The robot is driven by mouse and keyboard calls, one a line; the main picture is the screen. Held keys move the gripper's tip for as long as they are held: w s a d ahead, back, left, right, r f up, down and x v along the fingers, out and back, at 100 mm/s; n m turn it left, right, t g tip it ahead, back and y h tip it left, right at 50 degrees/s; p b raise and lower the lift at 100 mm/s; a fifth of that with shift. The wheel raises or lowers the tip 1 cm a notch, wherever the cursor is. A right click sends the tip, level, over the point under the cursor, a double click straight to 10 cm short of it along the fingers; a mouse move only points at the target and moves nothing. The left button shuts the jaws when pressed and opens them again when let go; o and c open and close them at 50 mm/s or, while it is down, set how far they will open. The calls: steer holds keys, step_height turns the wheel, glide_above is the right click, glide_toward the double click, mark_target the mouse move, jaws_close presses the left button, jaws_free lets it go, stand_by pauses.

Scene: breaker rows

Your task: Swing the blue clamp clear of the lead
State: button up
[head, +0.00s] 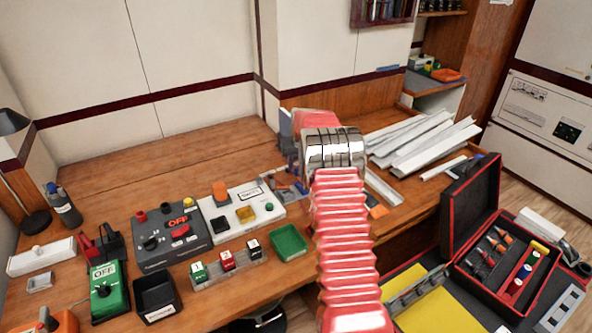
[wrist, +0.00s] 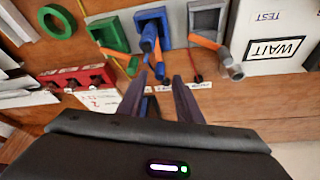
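The blue clamp (wrist: 151,30) is a blue block with a blue lever, at the top middle of the wrist view between a green clamp (wrist: 108,35) and a grey clamp (wrist: 208,20). Its lever points down toward my fingers. Short orange leads (wrist: 202,42) lie beside the clamps; which one belongs to the blue clamp is not clear. My gripper (wrist: 159,78) is open, its two dark fingers apart below the lever. A blue piece shows between them, but contact cannot be told. In the head view, small blue and orange parts (head: 292,187) show beside my arm, which hides my gripper.
A white panel marked WAIT (wrist: 275,48) is close on the right in the wrist view. A red block (wrist: 75,80) and a green ring (wrist: 57,21) are on the left. In the head view, a green tray (head: 289,243) sits left of my arm and white channel strips (head: 425,140) lie right.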

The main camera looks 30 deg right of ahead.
mark_target(296, 169)
steer(key=shift+x, duration=2.05)
steer(key=shift+c, duration=0.3)
